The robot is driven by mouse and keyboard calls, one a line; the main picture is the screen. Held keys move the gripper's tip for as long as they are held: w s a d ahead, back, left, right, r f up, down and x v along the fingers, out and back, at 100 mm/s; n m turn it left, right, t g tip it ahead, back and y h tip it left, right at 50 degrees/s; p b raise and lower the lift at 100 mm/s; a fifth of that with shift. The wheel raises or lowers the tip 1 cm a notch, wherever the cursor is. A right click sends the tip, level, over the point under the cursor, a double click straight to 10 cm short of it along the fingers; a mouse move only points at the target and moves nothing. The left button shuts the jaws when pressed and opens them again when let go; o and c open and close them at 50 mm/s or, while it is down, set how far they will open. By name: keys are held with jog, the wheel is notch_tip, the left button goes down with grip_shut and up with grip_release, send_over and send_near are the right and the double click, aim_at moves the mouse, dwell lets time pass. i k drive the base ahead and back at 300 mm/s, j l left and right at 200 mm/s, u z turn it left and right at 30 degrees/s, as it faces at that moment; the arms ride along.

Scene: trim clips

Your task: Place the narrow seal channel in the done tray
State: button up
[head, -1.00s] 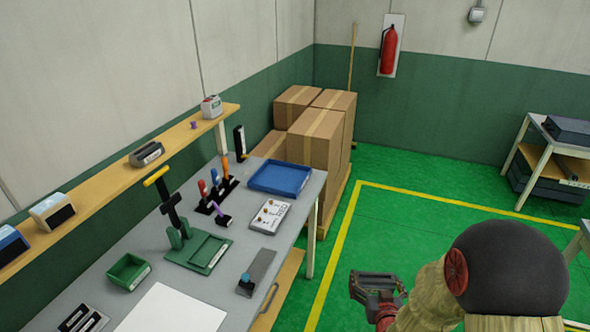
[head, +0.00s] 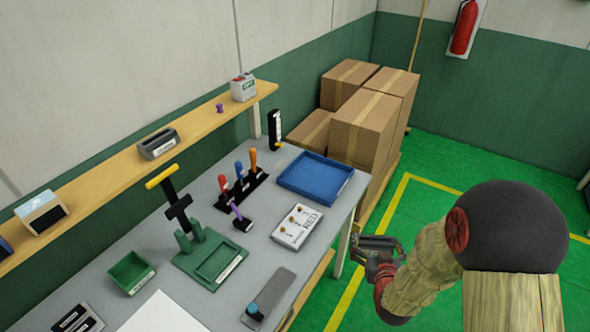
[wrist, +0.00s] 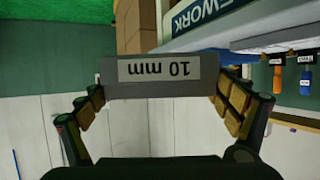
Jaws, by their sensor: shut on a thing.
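My gripper (head: 375,250) is off the right side of the bench in the head view. It is shut on a dark grey block-like piece. In the wrist view this piece, the seal channel (wrist: 160,90), sits between both fingers and has a pale label reading "10 mm", upside down. Its slot is not clear from here. A blue tray (head: 316,178) stands at the bench's far right corner; its label in the wrist view (wrist: 205,22) ends in "EWORK". A small green tray (head: 131,273) stands at the bench's left; its label is too small to read. I cannot tell which is the done tray.
A green fixture (head: 210,262) with a black and yellow lever, a tool rack (head: 242,188) and a white labelled box (head: 297,227) occupy the bench (head: 250,265). A similar grey piece (head: 158,145) is on the shelf. Cartons (head: 367,125) stand behind the blue tray.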

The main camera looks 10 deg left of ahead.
aim_at(316, 178)
jog(key=i+l+u, duration=0.15)
jog(key=i+u, duration=0.2)
jog(key=u, duration=0.15)
jog(key=i+l+u, duration=0.3)
jog(key=u, duration=0.15)
jog(key=i+l+u, duration=0.5)
jog(key=l, duration=0.3)
